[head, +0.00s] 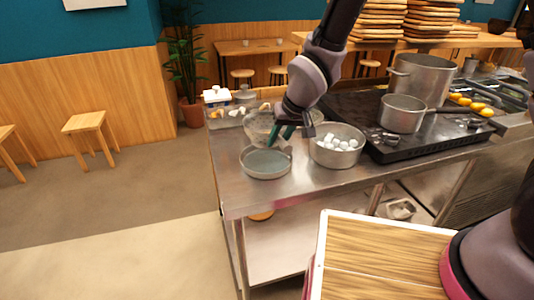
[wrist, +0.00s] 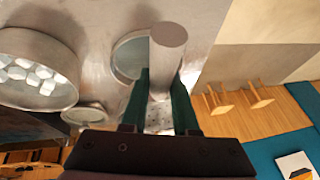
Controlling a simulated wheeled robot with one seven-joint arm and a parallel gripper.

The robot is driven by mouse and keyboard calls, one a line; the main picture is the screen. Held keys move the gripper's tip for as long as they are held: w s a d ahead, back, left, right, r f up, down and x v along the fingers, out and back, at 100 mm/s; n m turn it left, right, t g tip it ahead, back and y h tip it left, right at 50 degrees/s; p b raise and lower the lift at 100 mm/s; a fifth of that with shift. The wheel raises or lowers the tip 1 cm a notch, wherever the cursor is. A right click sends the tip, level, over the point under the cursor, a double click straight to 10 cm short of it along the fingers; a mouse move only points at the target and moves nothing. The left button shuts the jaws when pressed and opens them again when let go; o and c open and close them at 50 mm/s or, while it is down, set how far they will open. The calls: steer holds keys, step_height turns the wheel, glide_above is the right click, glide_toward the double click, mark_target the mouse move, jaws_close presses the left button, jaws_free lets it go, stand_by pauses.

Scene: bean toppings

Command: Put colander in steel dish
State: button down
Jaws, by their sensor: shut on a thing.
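My gripper (head: 284,133) is shut on the grey handle of the colander (head: 258,127), above the left part of the steel counter. In the wrist view the thick handle end (wrist: 168,36) sticks out past my green fingers (wrist: 162,100), and the perforated colander body (wrist: 158,118) shows between them, mostly hidden. A shallow round steel dish (head: 266,173) stands near the counter's front left, just in front of the colander. In the wrist view the dish (wrist: 128,55) is partly covered by the handle. The dish looks empty.
A steel pot with white cubes (head: 337,158) stands close right of the dish. A smaller round container (wrist: 85,113) stands behind that pot. A black stove (head: 372,117) with pots (head: 403,115) is further right. Small items (head: 216,97) sit at the counter's back left.

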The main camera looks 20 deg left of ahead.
steer(key=shift+r, duration=0.3)
step_height(320, 180, down, 10)
steer(key=shift+r, duration=0.25)
steer(key=shift+f, duration=0.15)
steer(key=c, duration=0.7)
jaws_free()
